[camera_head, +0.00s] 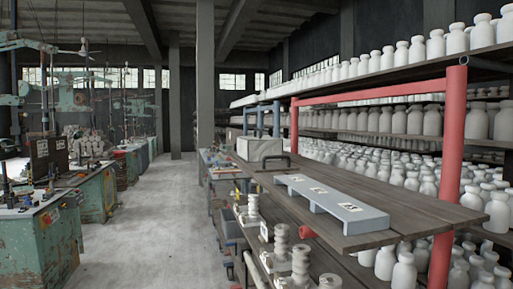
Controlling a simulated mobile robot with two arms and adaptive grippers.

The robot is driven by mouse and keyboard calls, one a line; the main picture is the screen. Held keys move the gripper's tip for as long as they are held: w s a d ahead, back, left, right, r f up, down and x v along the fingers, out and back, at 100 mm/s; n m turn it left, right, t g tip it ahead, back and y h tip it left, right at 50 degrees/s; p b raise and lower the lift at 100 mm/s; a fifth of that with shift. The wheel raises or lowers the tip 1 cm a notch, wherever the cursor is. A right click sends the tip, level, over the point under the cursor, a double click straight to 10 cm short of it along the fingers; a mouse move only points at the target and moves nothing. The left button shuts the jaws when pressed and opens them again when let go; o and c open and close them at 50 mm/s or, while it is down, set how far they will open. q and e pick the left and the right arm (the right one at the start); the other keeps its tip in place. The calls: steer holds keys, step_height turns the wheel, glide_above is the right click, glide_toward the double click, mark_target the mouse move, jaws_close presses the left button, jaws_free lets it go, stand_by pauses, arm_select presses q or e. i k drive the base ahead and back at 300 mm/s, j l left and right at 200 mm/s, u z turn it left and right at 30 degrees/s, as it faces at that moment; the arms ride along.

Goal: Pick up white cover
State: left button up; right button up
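A long, pale grey-white panel (334,207) lies on the dark wooden tabletop (425,210) at the right; it is the likeliest white cover, though I cannot be sure. It is low and flat-topped, with short supports under its near side and several small labels on top. Its near right end lies close to the table's front edge. A white box-like object (259,149) stands farther back on the same side. Neither of my grippers is in view.
A red post frame (453,150) rises at the table's right. Shelves (375,139) full of white bottle-shaped pieces stand behind it. Stacked metal parts (281,245) sit on a lower level. Green machine cabinets (55,235) line the left. The concrete aisle (165,210) between is clear.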

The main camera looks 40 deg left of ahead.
mark_target(252, 149)
steer(key=i+j, duration=0.15)
steer(key=j, duration=0.2)
steer(key=i+j+z, duration=0.1)
steer(key=j, duration=0.25)
steer(key=i+j, duration=0.2)
steer(key=j, duration=0.15)
steer(key=i+j+z, duration=0.15)
steer(key=j, duration=0.2)
